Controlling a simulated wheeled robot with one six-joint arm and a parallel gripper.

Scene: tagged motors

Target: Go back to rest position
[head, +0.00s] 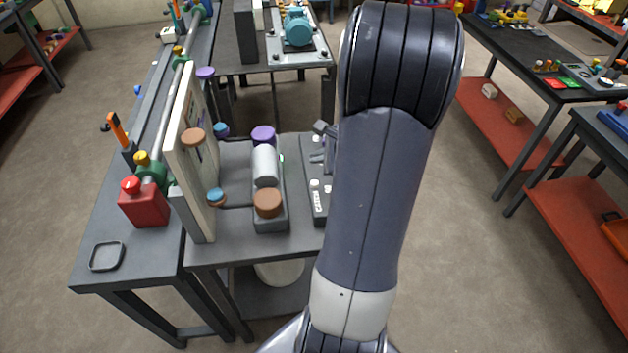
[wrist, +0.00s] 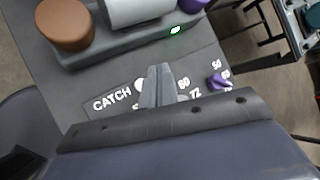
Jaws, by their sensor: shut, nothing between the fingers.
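My gripper (wrist: 160,72) shows in the wrist view with its grey fingers together and nothing between them. It is over a dark panel (head: 318,215) with white lettering that reads "CATCH" and some numbers. I cannot tell the exact gap between the fingertips and the panel. In the head view my arm rises across the middle and hides most of the gripper and the panel's right side. A purple knob (wrist: 218,81) is to the right of the fingers in the wrist view.
Left of the panel is a grey device with a silver cylinder (head: 265,166), a brown knob (head: 267,203) and a purple knob (head: 263,135). Open floor (head: 470,270) lies to the right.

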